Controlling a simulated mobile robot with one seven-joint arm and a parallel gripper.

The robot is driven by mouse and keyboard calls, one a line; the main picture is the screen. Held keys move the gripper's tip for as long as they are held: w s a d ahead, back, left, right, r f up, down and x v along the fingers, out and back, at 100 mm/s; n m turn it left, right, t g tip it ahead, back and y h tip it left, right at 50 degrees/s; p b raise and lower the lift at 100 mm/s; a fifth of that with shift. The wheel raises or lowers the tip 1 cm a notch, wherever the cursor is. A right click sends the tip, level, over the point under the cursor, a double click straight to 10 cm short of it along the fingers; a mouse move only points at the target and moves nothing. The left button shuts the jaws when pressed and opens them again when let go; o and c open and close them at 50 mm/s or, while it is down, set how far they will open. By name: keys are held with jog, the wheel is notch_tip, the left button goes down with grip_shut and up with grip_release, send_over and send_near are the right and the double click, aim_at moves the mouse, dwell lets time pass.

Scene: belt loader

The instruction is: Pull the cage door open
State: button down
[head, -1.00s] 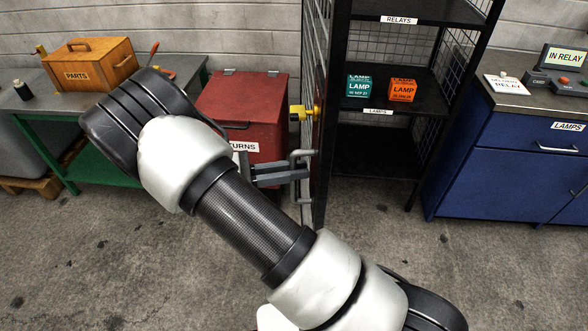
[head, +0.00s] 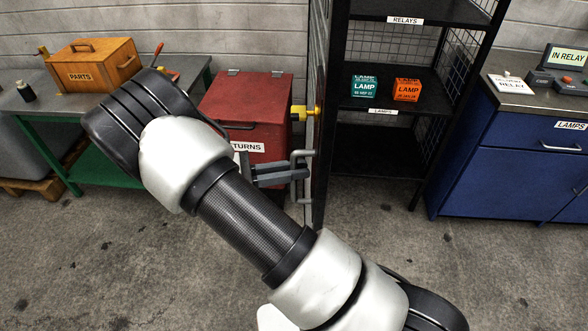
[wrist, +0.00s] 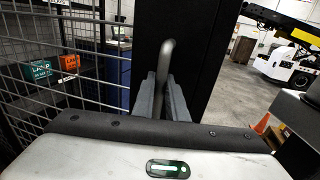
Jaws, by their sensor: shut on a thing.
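The cage door (head: 319,120) stands open, seen nearly edge-on at the left side of the black shelf cage in the head view. Its mesh and dark frame post (wrist: 178,50) fill much of the wrist view. A grey bar handle (head: 301,156) is on the door, and it also shows in the wrist view (wrist: 166,55). My gripper (head: 300,174) is shut on the handle, with one finger on each side of it. A yellow latch (head: 305,112) sits on the door above the handle.
The cage shelves (head: 380,150) hold a green lamp box (head: 364,87) and an orange lamp box (head: 407,90). A red returns bin (head: 245,105) stands close behind my gripper. A blue cabinet (head: 500,160) is at right. The floor before the cage is clear.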

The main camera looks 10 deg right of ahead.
jog(key=c, duration=1.8)
grip_release()
jog(key=shift+o, duration=0.2)
jog(key=a+b, duration=0.1)
jog(key=a, duration=1.6)
jog(key=shift+a, duration=0.2)
